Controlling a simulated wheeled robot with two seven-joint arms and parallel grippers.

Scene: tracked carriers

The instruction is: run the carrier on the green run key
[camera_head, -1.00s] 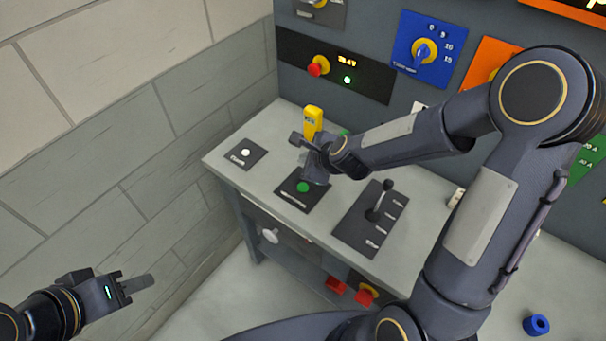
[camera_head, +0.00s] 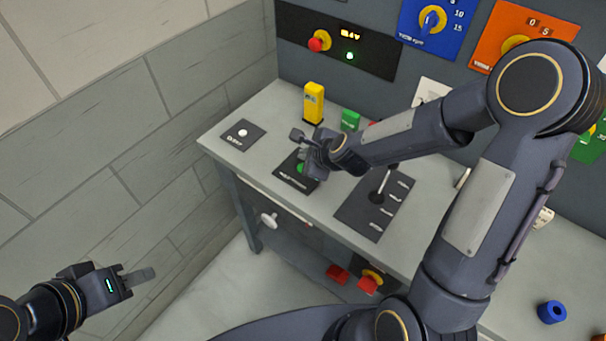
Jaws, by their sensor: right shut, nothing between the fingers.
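A green round button (camera_head: 300,168) sits on a small black plate (camera_head: 290,182) on the grey bench, its label too small to read. My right gripper (camera_head: 303,146) is shut and empty, at the button's far edge. It partly covers the button, and I cannot tell whether it touches it. A separate green block (camera_head: 350,120) stands behind, beside a yellow upright block (camera_head: 313,102). My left gripper (camera_head: 133,279) is at the lower left, away from the bench; its finger gap is not clear. No carrier can be made out.
A black lever plate (camera_head: 372,212) lies right of the button, and a plate with a white button (camera_head: 242,132) lies left. The back panel carries a red knob (camera_head: 320,40) and a blue dial (camera_head: 431,19). A blue ring (camera_head: 551,312) lies at the lower right.

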